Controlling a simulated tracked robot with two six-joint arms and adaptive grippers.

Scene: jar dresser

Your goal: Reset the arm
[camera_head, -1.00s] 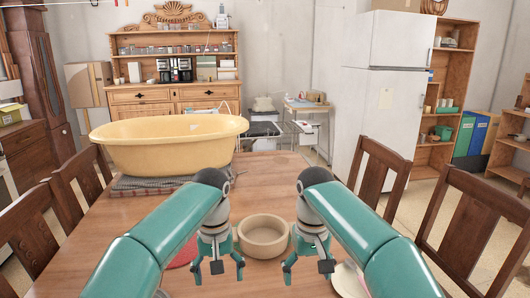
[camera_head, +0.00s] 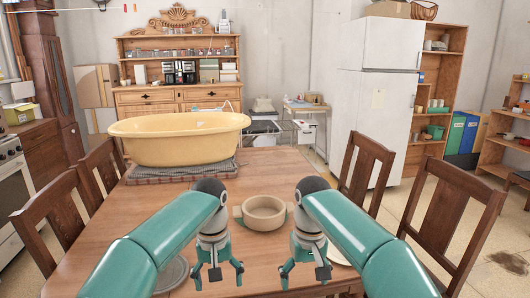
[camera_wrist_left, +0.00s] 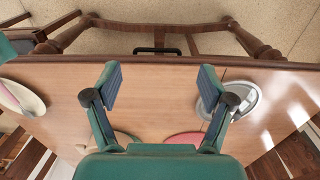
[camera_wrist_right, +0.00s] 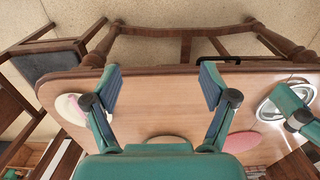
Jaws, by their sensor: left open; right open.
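My left gripper (camera_head: 218,272) hangs over the wooden table (camera_head: 110,240), fingers spread and empty. It also shows open in the left wrist view (camera_wrist_left: 155,85). My right gripper (camera_head: 305,272) hangs beside it at about the same height, open and empty; its spread fingers show in the right wrist view (camera_wrist_right: 163,85). Both arms are bent in a near mirror pose, fingers pointing down. A beige bowl (camera_head: 264,213) with side handles stands on the table beyond and between the grippers. Neither gripper touches any object.
A grey plate (camera_head: 172,274) lies near my left arm. A pink disc (camera_wrist_left: 185,140) and a white plate (camera_wrist_right: 70,108) lie on the table. Chairs (camera_head: 364,165) flank it.

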